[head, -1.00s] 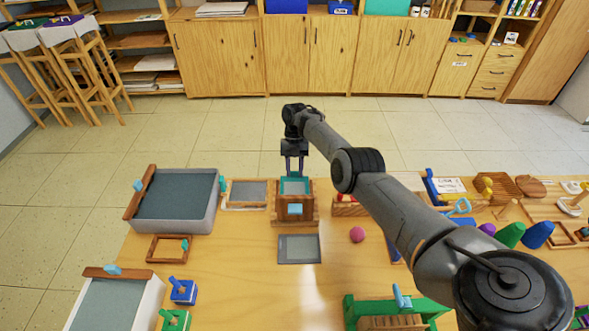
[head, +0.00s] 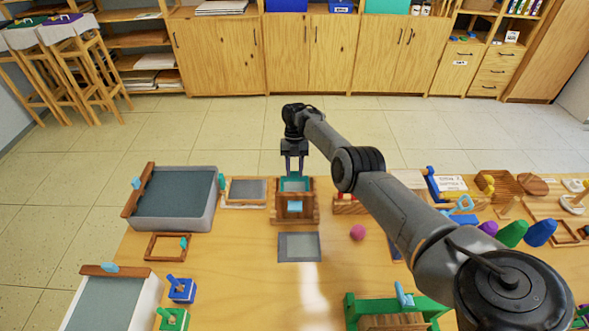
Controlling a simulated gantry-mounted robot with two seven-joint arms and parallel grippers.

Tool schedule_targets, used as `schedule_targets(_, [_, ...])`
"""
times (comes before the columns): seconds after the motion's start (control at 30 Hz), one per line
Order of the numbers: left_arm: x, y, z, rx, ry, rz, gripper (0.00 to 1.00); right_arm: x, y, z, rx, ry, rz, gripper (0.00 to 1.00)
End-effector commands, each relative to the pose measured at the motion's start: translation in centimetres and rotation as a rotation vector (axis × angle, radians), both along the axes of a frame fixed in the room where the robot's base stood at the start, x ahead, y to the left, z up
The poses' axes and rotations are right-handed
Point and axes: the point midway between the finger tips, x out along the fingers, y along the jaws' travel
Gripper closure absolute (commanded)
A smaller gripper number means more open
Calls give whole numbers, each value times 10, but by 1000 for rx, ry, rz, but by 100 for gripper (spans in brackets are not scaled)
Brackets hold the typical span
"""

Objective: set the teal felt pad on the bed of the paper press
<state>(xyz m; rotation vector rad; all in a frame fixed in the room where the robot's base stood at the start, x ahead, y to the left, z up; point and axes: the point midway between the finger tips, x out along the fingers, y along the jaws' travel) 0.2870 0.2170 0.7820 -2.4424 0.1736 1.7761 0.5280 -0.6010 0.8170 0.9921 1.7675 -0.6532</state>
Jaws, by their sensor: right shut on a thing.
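A small wooden press (head: 313,211) stands at the back middle of the table, with a light blue part on its front side. My right gripper (head: 294,172) comes down from behind at the press's back edge, fingers pointing down. It is shut on the teal felt pad (head: 284,184), which shows as a teal edge around a paler grey-blue middle, at the top of the press. Whether the pad touches the bed cannot be told from this view. My left gripper is not in view.
A grey tray (head: 213,215) and a small framed screen (head: 247,190) stand to the left. A flat grey plate (head: 299,247) lies in front of the press, with a pink ball (head: 357,232) beside it. A green frame (head: 352,312) stands at the front right.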

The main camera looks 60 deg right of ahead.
Motion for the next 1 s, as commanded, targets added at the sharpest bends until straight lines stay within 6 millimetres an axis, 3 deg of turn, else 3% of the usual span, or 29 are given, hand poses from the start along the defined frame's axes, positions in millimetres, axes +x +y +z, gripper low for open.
schedule_targets(1.0, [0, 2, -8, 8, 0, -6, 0, 0, 0, -6, 0, 0, 0, 94])
